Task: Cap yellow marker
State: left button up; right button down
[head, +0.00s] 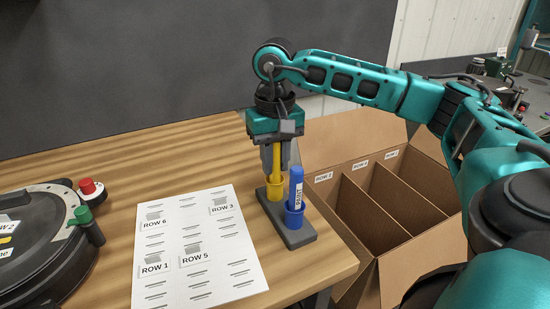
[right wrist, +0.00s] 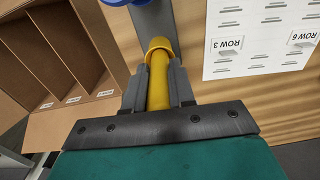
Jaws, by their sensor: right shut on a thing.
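My right gripper (head: 273,158) is shut on the yellow marker (head: 276,160) and holds it upright above the grey stand (head: 292,237). The yellow cap (head: 275,190) sits at the far end of the stand. The marker's lower end meets the cap's mouth; how deep it sits inside I cannot tell. In the right wrist view, the fingers (right wrist: 159,88) are on both sides of the yellow marker (right wrist: 159,93), and the wider yellow cap (right wrist: 160,46) surrounds its far end. My left gripper is not in view.
A blue marker (head: 296,188) stands upright in a blue cap (head: 294,216) on the stand's near end, close to my gripper. A printed sheet (head: 210,262) lies left of the stand. A divided cardboard box (head: 384,240) is at right. A dark round device (head: 40,245) is at left.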

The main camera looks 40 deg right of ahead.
jog(key=shift+f+b, duration=0.3)
jog(key=shift+f, duration=0.15)
dwell(0.4)
jog(key=c, duration=0.9)
grip_release()
jog(key=shift+o, duration=0.2)
